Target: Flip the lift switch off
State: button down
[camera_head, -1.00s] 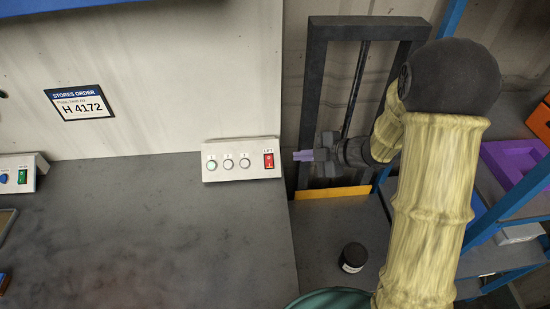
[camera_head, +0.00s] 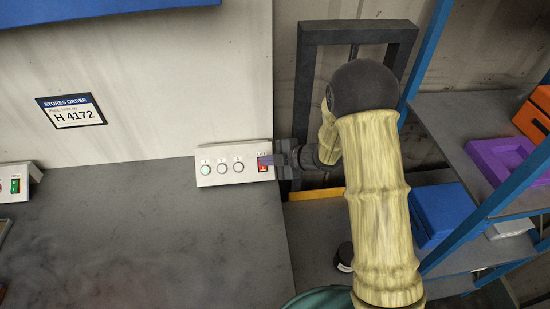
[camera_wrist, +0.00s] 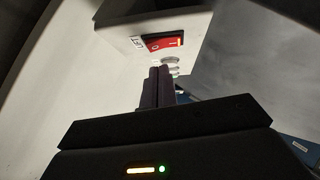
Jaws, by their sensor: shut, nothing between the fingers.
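The lift switch (camera_head: 263,164) is a red rocker at the right end of a pale control panel (camera_head: 215,180) on the grey counter. My gripper's fingers partly cover it in the head view. In the wrist view the red switch (camera_wrist: 164,43) shows beside its LIFT label, just past the fingertips. My gripper (camera_head: 268,160) comes from the right with its fingers closed together and empty. The purple-grey fingertips also show in the wrist view (camera_wrist: 159,72). They are very close to the switch; I cannot tell whether they touch it.
Round numbered buttons (camera_head: 222,168) sit left of the switch. A dark lift frame (camera_head: 308,85) stands behind my arm. Blue-posted shelves (camera_head: 440,90) with a purple tray (camera_head: 492,158) and a blue box (camera_head: 440,212) are at right. The counter (camera_head: 130,235) is clear in the middle.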

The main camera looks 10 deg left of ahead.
jog(key=shift+w+a+f, duration=0.15)
jog(key=shift+w+f, duration=0.5)
jog(key=shift+f, duration=0.1)
jog(key=shift+w+d+p, duration=0.2)
jog(key=shift+w+p, duration=0.05)
jog(key=shift+p, duration=0.05)
jog(key=shift+s+a, duration=0.3)
jog(key=shift+s, duration=0.05)
jog(key=shift+s+d+f+b, duration=0.3)
jog(key=shift+s+f+b, duration=0.05)
jog(key=shift+s+b, duration=0.25)
